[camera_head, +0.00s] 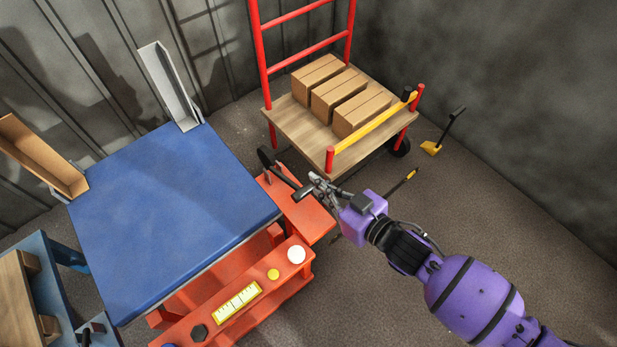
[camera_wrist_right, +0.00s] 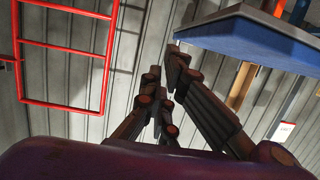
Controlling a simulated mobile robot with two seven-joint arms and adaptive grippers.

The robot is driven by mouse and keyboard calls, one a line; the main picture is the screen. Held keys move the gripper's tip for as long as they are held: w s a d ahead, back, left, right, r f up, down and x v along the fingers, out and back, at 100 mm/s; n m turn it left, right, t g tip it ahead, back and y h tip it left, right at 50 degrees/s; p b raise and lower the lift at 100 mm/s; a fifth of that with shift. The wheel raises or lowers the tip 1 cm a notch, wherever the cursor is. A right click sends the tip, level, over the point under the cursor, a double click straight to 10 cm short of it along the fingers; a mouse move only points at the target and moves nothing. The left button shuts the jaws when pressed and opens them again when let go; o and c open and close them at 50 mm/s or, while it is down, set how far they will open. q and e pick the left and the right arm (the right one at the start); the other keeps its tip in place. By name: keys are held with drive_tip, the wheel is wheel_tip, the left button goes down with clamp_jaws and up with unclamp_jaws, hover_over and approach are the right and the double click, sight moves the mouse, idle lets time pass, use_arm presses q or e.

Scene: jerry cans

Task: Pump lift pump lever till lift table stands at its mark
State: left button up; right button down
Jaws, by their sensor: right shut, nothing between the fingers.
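The lift table has a blue top (camera_head: 170,210) over an orange base and stands left of centre. Its black pump lever (camera_head: 279,172) sticks up from an orange plate (camera_head: 300,213) at the table's right side, with a dark flat end toward the back. A yellow scale (camera_head: 237,301) with dark marks is on the orange front bar. My right gripper (camera_head: 309,186) is shut, with nothing in it, at the near right end of the lever; whether it touches is unclear. In the wrist view the fingers (camera_wrist_right: 166,92) are together, with the blue table top (camera_wrist_right: 245,38) right of them. The lever is not clear there.
A red-framed cart (camera_head: 285,112) with several cardboard boxes and a yellow bar stands behind the lever. A white knob (camera_head: 296,254) and a yellow knob (camera_head: 273,274) sit on the front bar. Blue-framed furniture (camera_head: 60,250) stands at left. Floor at right is mostly clear.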

sight(301, 187)
drive_tip(key=w+a+r+g+h+p, duration=0.1)
drive_tip(key=w+a+r+g+p, duration=0.2)
drive_tip(key=r+p, duration=0.45)
use_arm(q)
wheel_tip(301, 187, up, 7)
drive_tip(key=w, duration=0.1)
drive_tip(key=shift+w+d+r+t, duration=0.15)
drive_tip(key=shift+d+r+t, duration=0.05)
drive_tip(key=shift+d+t, duration=0.1)
use_arm(e)
wheel_tip(301, 187, down, 6)
drive_tip(key=d+h, duration=0.2)
drive_tip(key=shift+s+r+m+g, duration=0.15)
drive_tip(key=shift+s+m+g, duration=0.15)
drive_tip(key=shift+s+m, duration=0.1)
use_arm(q)
drive_tip(key=shift+w, duration=0.1)
